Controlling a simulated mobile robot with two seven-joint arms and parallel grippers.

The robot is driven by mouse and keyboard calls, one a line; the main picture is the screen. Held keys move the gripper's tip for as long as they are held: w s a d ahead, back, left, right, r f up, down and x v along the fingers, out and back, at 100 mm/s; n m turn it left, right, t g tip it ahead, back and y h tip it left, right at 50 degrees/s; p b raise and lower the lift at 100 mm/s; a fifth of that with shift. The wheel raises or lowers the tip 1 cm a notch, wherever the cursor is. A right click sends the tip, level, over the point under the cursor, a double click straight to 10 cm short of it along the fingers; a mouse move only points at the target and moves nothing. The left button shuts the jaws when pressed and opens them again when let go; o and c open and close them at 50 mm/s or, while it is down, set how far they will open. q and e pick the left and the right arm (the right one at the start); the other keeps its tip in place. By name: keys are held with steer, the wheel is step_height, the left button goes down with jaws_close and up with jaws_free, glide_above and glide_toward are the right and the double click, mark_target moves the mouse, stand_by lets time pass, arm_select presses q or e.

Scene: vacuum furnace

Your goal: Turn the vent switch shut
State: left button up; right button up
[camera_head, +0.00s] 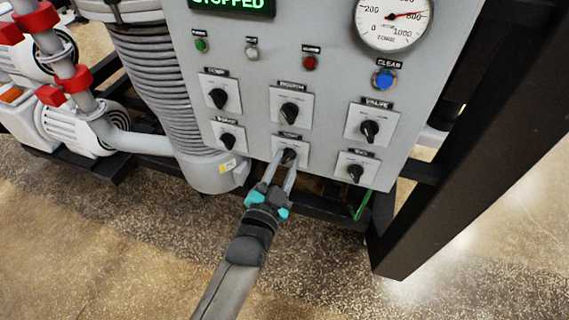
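A grey control panel (235,60) carries two rows of black rotary switches on white plates. My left gripper (286,160) reaches up from below to the middle switch of the lower row (289,155). Its two fingers are parallel and apart, with their tips at the two sides of that black knob. I cannot tell whether they press on it. The small label above this switch is too blurred to read surely as vent. The fingers partly hide the knob and its plate. My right gripper is not in view.
Neighbouring switches stand close by at lower left (228,140) and lower right (356,171). Above are a gauge (394,22), a blue button (384,79) and a green display reading STOPPED (232,5). A black frame post (470,140) stands at right. The floor in front is clear.

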arm_select(q)
jaws_close()
steer(key=shift+n, duration=0.4)
steer(key=shift+n+p, duration=0.55)
steer(key=shift+n, duration=0.55)
steer(key=n, duration=0.2)
steer(key=shift+n+p, duration=0.3)
steer(key=shift+n, duration=0.1)
steer(key=n, duration=0.3)
steer(key=shift+n, duration=1.6)
steer(key=shift+o, duration=0.7)
jaws_free()
